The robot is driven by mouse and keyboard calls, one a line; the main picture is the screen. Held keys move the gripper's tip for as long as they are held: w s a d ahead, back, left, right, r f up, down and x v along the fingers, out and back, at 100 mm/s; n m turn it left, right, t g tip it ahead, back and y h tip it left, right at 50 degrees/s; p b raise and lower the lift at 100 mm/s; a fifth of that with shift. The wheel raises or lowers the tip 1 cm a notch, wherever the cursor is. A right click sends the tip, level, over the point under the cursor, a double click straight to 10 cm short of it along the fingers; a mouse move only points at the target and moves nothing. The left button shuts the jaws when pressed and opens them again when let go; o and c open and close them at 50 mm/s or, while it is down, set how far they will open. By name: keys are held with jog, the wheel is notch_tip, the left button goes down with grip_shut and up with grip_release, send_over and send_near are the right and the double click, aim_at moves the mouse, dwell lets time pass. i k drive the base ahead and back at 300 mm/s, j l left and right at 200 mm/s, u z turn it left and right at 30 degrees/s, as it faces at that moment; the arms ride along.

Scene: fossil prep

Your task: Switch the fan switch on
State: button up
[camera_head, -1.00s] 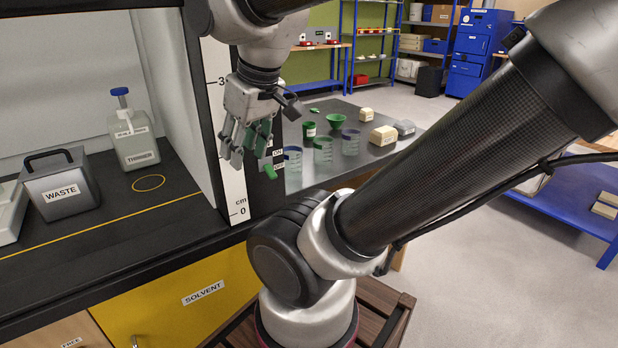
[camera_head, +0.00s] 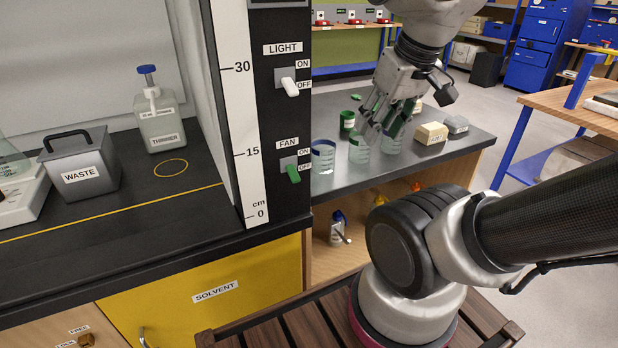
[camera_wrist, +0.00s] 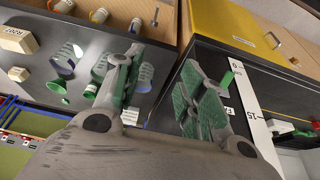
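The fan switch (camera_head: 291,172) is a green lever on the black post, under a FAN label (camera_head: 287,143) with ON above and OFF below. The lever tilts down on the OFF side. My gripper (camera_head: 386,122) is to the right of the post and higher than the lever, apart from it, with the side bench behind it. Its two green-padded fingers stand apart with nothing between them. In the wrist view, the gripper (camera_wrist: 160,72) is open, and the green lever (camera_wrist: 228,79) shows just beyond the right finger, which partly covers the panel.
The light switch (camera_head: 290,87), a white lever, sits above the fan switch. A white cm ruler (camera_head: 243,120) runs beside the post. Beakers (camera_head: 323,157) and pale blocks (camera_head: 431,133) stand on the side bench. A waste box (camera_head: 83,175) and thinner bottle (camera_head: 160,125) are in the hood.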

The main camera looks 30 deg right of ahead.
aim_at(292, 172)
jog(key=k+l+z, duration=0.1)
jog(key=l, duration=0.2)
jog(key=k+l+z, duration=0.25)
jog(key=l, duration=0.35)
jog(key=k+l+z, duration=0.1)
jog(key=l, duration=0.25)
jog(key=k, duration=0.05)
